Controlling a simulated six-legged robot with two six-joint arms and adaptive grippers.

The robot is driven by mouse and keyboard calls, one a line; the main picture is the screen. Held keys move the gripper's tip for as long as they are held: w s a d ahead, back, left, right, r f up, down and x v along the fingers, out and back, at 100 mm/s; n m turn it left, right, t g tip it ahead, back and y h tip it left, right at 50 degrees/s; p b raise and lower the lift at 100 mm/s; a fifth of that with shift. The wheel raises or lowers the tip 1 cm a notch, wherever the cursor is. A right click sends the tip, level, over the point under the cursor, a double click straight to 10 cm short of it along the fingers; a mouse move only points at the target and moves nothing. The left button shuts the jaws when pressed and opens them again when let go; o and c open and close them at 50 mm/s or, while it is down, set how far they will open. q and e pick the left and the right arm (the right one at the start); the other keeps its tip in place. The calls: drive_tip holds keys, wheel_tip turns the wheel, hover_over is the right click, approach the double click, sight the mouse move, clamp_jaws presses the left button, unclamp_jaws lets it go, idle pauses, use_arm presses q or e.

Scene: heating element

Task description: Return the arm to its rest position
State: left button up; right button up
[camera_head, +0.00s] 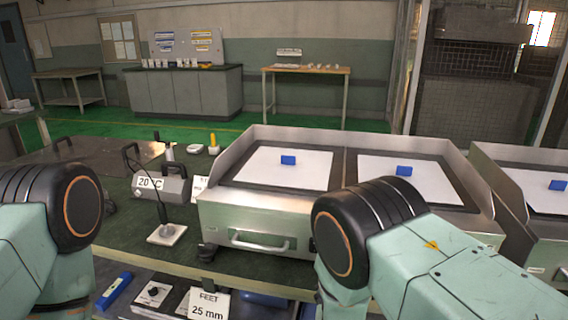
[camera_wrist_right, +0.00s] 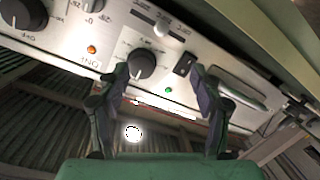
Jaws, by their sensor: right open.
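My right arm (camera_head: 375,230) reaches in from the right in the head view; its gripper is out of that view. In the right wrist view my right gripper (camera_wrist_right: 158,76) is open, fingers apart with nothing between them. Past the fingertips is a pale control panel (camera_wrist_right: 110,22) with a black knob (camera_wrist_right: 142,64), a dark switch (camera_wrist_right: 185,64) and a lit green lamp (camera_wrist_right: 168,90). The knob shows between the fingers; I cannot tell how far off it is. My left arm (camera_head: 60,205) is at the left of the head view, its gripper out of sight.
A steel hot-plate unit (camera_head: 255,208) stands on the bench, with white sheets and blue blocks (camera_head: 288,160) on top. A "20 C" device (camera_head: 162,186) and a probe on a pale pad (camera_head: 166,234) sit left of it. Another similar unit (camera_head: 510,178) stands at the right.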

drive_tip(key=s+d+f+m+g+y, duration=0.1)
drive_tip(key=s+d+f+g, duration=0.1)
drive_tip(key=s+f+g, duration=0.55)
drive_tip(key=s+d+f+g+y, duration=0.1)
drive_tip(key=s+d+f+g, duration=0.3)
drive_tip(key=s, duration=0.7)
drive_tip(key=s+m+g+y, duration=0.1)
drive_tip(key=s+g, duration=0.3)
drive_tip(key=s, duration=1.6)
drive_tip(key=shift+s+d+r+m+y, duration=0.35)
drive_tip(key=shift+s+m+y, duration=0.05)
drive_tip(key=shift+m, duration=0.2)
drive_tip(key=shift+g, duration=0.25)
